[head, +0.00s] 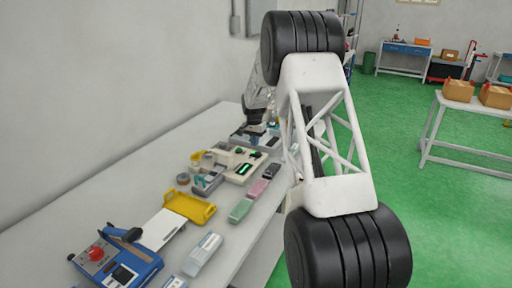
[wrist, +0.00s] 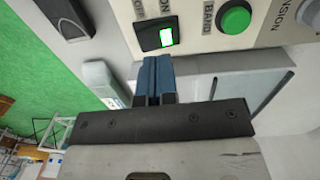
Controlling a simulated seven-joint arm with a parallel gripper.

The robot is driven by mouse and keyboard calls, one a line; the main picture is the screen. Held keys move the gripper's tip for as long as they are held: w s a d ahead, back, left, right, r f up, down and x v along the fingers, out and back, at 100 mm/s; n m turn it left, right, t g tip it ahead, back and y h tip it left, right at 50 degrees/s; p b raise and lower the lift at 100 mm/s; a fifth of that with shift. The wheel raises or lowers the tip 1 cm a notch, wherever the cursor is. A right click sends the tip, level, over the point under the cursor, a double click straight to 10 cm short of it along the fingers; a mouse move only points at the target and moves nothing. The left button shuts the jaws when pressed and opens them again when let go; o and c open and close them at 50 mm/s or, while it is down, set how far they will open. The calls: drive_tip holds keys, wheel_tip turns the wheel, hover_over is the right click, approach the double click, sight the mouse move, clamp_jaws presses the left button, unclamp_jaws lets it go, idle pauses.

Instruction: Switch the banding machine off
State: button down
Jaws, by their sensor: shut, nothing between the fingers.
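A round green button (wrist: 234,19) marked BAND is right of the switch. My gripper (wrist: 152,64) is shut and empty, its blue fingertips just below the switch in the picture. I cannot tell whether they touch it.
A dark block (wrist: 66,16) lies left of the machine. A tension knob (wrist: 309,17) is at the right edge. On the bench (head: 135,170) are a yellow tray (head: 189,208), pink (head: 258,189) and green (head: 240,211) packs, and a blue device with a red knob (head: 115,262).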

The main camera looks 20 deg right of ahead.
sight(251, 153)
wheel_tip(251, 153, up, 10)
drive_tip(key=w+a, duration=0.1)
drive_tip(key=shift+w+a+r, duration=0.15)
drive_tip(key=shift+w+a, duration=0.1)
drive_tip(key=shift+r, duration=0.1)
idle(0.3)
